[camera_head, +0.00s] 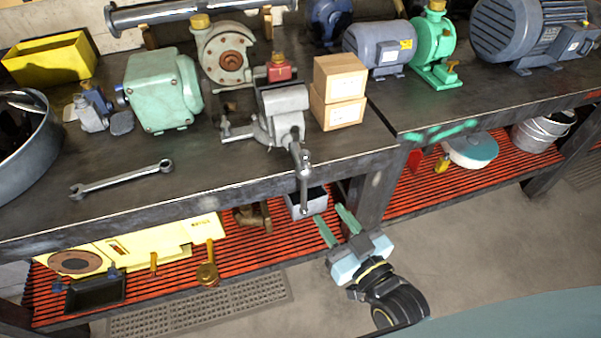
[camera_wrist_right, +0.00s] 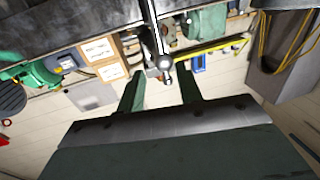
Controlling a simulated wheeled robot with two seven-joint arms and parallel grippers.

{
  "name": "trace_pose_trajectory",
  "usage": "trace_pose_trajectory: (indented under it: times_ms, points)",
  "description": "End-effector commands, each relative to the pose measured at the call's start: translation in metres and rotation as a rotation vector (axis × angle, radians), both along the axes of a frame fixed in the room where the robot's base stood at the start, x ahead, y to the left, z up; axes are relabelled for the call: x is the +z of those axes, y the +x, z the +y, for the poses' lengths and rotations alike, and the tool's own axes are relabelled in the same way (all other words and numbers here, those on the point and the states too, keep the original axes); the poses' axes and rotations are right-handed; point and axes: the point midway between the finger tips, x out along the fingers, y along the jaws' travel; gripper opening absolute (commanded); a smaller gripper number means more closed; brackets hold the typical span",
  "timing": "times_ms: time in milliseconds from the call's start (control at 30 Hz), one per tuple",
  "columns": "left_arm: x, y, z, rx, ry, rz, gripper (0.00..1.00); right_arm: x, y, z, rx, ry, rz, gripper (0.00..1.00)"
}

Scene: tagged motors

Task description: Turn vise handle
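The grey metal vise (camera_head: 280,112) is mounted at the front edge of the workbench. Its handle (camera_head: 304,186) is a thin bar hanging nearly vertical in front of the bench edge. In the right wrist view the handle's rounded end (camera_wrist_right: 164,63) shows near the fingertips, roughly between the two fingers in the picture. My right gripper (camera_head: 331,214) has green fingers, spread apart and empty. In the head view it is just below and right of the handle's lower end, with no visible contact. It also shows in the right wrist view (camera_wrist_right: 161,76). My left gripper is not in view.
Two cardboard boxes (camera_head: 338,90) stand right of the vise. A wrench (camera_head: 122,179) lies on the workbench (camera_head: 225,170) to the left. Motors and pumps line the back. The red slatted lower shelf (camera_head: 290,232) lies under the bench. Floor in front is clear.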

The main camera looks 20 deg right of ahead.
Motion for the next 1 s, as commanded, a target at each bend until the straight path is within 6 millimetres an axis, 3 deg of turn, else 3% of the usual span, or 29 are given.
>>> trace_pose_trajectory:
  times_ms: [167,600,800,1000]
  points:
    - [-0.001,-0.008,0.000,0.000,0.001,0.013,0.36,0.003,0.021,0.005,-0.001,0.002,-0.008,0.35]
    - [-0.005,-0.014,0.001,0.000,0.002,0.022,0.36,0.002,0.105,0.024,0.000,0.002,-0.005,0.35]
    - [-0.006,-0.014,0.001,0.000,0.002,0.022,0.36,0.002,0.124,0.029,-0.001,0.002,-0.004,0.35]
    - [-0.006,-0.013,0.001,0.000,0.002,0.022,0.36,0.001,0.129,0.030,0.000,0.001,-0.003,0.35]
